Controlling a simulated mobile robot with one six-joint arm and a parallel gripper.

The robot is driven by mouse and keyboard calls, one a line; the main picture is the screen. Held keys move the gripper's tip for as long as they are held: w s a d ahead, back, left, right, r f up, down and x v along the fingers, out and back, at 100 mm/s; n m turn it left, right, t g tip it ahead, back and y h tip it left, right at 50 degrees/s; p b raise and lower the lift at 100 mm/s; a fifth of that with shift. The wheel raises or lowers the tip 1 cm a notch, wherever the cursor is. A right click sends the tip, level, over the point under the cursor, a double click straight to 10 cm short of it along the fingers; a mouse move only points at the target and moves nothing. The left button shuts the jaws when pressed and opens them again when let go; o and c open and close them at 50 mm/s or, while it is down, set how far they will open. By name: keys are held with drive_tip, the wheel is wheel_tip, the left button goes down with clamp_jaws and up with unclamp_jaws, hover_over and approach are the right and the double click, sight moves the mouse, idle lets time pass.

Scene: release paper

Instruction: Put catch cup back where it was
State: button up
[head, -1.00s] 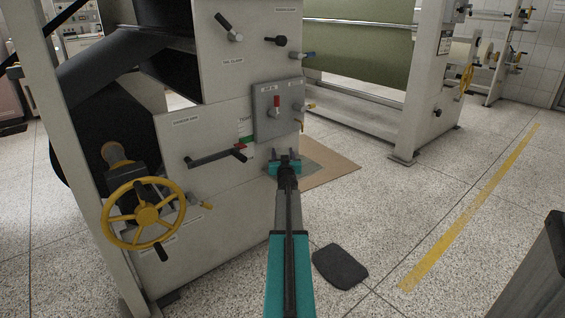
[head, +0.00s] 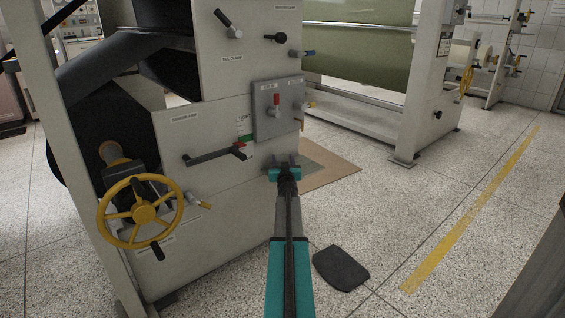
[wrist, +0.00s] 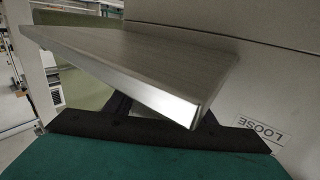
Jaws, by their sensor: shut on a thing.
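My gripper (head: 285,160) is low in front of the grey machine's right edge, just below the control box. In the wrist view, a brushed grey metal piece with a bright edge, which I take to be the catch cup (wrist: 150,65), lies across my dark fingers. It covers much of them. My gripper is shut on it. Its full shape does not show, and in the head view it is too small to make out.
The control box (head: 278,110) with a red switch sits just above my gripper. A black lever (head: 215,155) and a yellow handwheel (head: 143,213) stick out to the left. A brown board (head: 335,170) and a dark mat (head: 341,268) lie on the floor.

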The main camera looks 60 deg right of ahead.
drive_tip(key=shift+f, duration=0.2)
drive_tip(key=o, duration=0.9)
drive_tip(key=shift+c, duration=0.2)
drive_tip(key=shift+r, duration=0.1)
drive_tip(key=shift+r, duration=0.2)
drive_tip(key=shift+p+v, duration=1.65)
drive_tip(key=shift+v, duration=4.35)
drive_tip(key=shift+f, duration=0.1)
